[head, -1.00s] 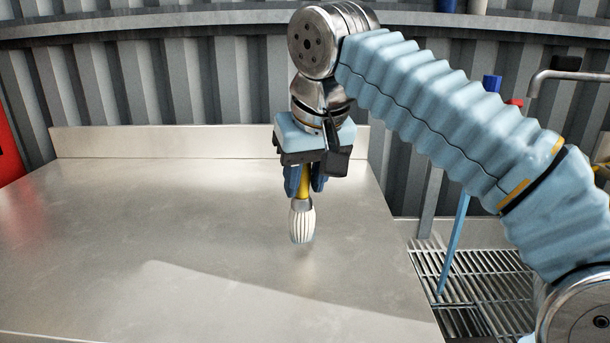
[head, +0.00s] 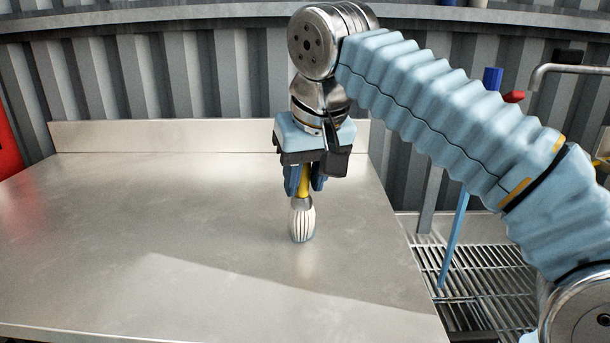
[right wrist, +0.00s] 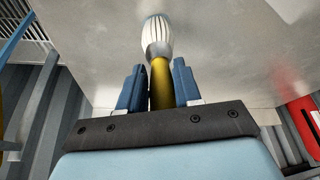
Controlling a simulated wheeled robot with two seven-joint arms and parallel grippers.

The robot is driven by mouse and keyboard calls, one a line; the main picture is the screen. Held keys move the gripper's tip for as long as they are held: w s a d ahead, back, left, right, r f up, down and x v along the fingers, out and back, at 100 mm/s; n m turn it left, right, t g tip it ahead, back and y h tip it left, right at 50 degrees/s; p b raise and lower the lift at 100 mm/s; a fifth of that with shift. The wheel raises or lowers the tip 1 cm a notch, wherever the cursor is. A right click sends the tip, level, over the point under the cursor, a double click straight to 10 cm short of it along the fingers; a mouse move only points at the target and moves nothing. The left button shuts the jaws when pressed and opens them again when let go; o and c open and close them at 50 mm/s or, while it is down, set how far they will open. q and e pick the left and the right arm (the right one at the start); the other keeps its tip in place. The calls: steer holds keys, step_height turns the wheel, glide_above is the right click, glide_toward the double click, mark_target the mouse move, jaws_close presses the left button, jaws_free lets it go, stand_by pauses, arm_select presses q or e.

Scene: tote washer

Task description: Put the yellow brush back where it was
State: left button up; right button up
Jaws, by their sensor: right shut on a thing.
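The yellow brush (head: 302,218) has a yellow handle, a metal collar and white bristles. My right gripper (head: 304,182) is shut on its handle and holds it upright, bristles down, over the steel table (head: 140,230). The bristle end is close to the table top; I cannot tell whether it touches. In the right wrist view the brush (right wrist: 157,40) stands between the two blue fingers of the right gripper (right wrist: 160,88), with the bristles pointing away from the palm. My left gripper is not in view.
The table top around the brush is clear. A raised steel lip (head: 200,136) runs along its back edge. To the right are a wire rack (head: 480,265), a blue pole (head: 453,235) and a bent metal pipe (head: 570,70). A red object (head: 8,145) stands at the far left.

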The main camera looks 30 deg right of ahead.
steer(key=shift+f, duration=0.15)
stand_by(0.3)
steer(key=o, duration=1.8)
steer(key=shift+p+v, duration=1.05)
steer(key=shift+v, duration=3.45)
